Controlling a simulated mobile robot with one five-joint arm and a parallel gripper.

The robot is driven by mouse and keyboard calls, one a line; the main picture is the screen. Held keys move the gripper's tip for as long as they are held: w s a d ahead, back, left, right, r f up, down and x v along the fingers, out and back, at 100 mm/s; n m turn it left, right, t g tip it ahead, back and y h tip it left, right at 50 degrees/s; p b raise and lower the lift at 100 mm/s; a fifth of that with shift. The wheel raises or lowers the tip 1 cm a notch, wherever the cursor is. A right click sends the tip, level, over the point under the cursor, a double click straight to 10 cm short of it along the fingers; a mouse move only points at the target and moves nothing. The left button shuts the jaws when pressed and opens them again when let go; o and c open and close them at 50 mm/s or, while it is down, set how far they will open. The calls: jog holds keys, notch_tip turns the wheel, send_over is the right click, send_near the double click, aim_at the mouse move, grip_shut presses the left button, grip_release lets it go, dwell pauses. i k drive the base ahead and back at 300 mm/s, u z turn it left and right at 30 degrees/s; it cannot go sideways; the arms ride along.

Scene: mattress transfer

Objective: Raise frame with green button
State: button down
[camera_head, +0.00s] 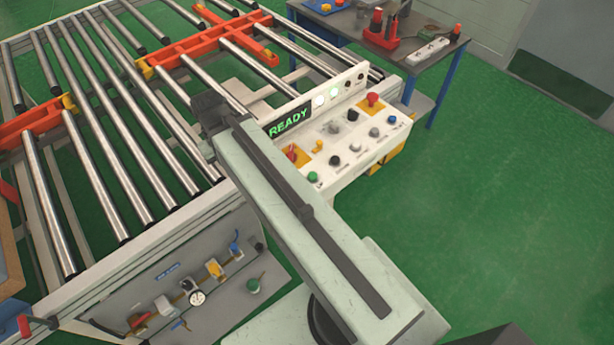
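The white control panel (345,150) is fixed to the near right corner of the roller conveyor. Its green button (313,177) sits at the front left edge of the sloped face, just right of my arm. The display (288,123) reads READY in green. The orange-red frame (200,44) lies between the metal rollers, and another part of it shows at the far left. Whether it stands above the rollers is hard to tell. My pale arm crosses the foreground to a dark joint left of the display. I cannot make out my gripper's fingers.
The panel also carries a red emergency knob (373,99), a blue button (393,119) and several black and grey knobs. A pneumatic board (120,290) with a gauge hangs below the conveyor. A tool table (345,22) stands behind the panel. Green floor at right is clear.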

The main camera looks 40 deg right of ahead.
aim_at(312, 175)
jog(key=u, duration=0.1)
jog(key=k, duration=2.1)
jog(key=z, duration=0.35)
jog(key=i, duration=1)
jog(key=z, duration=0.05)
